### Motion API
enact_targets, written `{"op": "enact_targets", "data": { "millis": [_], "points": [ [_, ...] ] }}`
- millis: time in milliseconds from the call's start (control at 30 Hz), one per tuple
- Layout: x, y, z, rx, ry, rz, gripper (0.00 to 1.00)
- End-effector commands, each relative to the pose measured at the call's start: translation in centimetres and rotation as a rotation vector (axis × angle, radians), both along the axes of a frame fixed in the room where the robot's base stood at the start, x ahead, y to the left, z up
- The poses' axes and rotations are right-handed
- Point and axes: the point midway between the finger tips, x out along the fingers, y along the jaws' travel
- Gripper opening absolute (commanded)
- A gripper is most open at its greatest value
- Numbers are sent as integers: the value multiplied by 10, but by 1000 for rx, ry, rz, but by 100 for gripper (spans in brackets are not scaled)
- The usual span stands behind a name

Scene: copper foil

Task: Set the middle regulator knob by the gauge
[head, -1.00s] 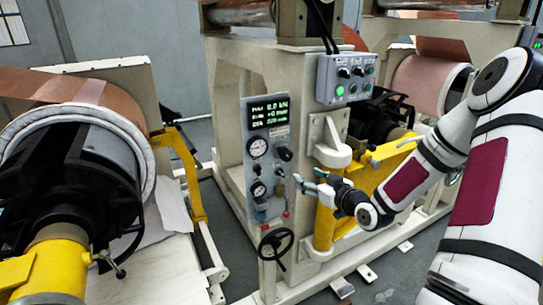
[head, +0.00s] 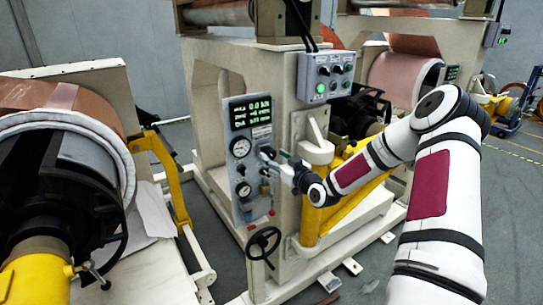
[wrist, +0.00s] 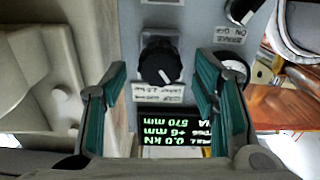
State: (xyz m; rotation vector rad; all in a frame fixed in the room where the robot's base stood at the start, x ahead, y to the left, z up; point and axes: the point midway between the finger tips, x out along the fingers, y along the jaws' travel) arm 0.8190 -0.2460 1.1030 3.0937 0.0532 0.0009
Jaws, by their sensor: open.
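The grey control panel (head: 233,165) stands upright on the machine frame. In the wrist view my gripper (wrist: 158,90) is open, with a teal finger on each side. A black knob (wrist: 158,63) with a white pointer mark shows between and beyond the fingers. The display (wrist: 172,130) appears upside down below it. I cannot tell which regulator knob this is.
A second knob (wrist: 240,10) shows at the wrist view's top right. A switch box (head: 325,77) with green lights is above right of the panel. A black handwheel (head: 263,247) is below it. A large copper roll (head: 60,150) stands left. Yellow machine parts (head: 320,215) are right of the panel.

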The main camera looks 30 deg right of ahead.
Motion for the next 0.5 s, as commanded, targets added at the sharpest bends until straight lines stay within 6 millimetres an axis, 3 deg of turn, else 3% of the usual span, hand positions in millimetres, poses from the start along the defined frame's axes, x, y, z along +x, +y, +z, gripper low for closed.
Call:
{"op": "enact_targets", "data": {
  "millis": [200, 500],
  "points": [
    [20, 1, 0, 0, -1, -1, 54],
    [23, 1, 0, 1, 0, 0, 54]
  ]
}}
